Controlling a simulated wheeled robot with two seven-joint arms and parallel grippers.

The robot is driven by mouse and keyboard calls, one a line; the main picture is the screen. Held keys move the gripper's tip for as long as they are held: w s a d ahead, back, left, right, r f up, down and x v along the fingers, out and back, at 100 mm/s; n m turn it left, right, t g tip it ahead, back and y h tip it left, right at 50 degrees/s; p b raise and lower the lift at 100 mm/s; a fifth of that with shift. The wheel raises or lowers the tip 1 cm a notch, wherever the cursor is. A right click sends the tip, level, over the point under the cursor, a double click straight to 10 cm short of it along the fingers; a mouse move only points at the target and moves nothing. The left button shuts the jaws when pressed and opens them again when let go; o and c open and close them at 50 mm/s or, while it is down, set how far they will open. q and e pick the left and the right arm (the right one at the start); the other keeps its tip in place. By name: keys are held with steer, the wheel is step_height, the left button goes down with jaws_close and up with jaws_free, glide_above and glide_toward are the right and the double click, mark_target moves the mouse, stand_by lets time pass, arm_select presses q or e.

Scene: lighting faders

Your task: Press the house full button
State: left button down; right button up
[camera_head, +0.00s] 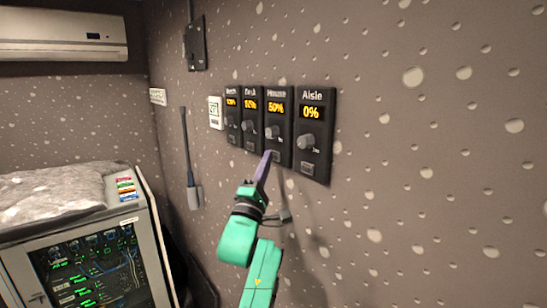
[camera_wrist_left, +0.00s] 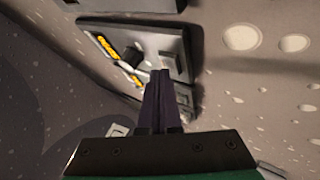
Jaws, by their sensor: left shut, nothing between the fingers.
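The House panel (camera_head: 279,104) is a black wall module with an orange display reading 50%, a grey knob (camera_head: 273,132) below it and a small button (camera_head: 275,156) near its bottom edge. My left gripper (camera_head: 268,154) is shut and empty, its dark purple fingers pointing up at the lower part of the House panel, at the button. The fingertips partly cover the button; I cannot tell whether they touch it. In the left wrist view the closed fingers (camera_wrist_left: 160,75) overlap the black panels. My right gripper is not in view.
The Aisle panel (camera_head: 313,120), reading 0%, is right of House; two similar panels (camera_head: 251,112) stand left. A server rack (camera_head: 90,262) stands at lower left. The wall on the right is bare.

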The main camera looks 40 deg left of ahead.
arm_select(q)
steer(key=shift+w, duration=0.15)
steer(key=shift+s+a, duration=0.1)
steer(key=shift+s, duration=0.4)
steer(key=s+a, duration=0.1)
steer(key=s, duration=0.4)
steer(key=shift+s+a+p, duration=0.35)
steer(key=shift+s+p, duration=0.05)
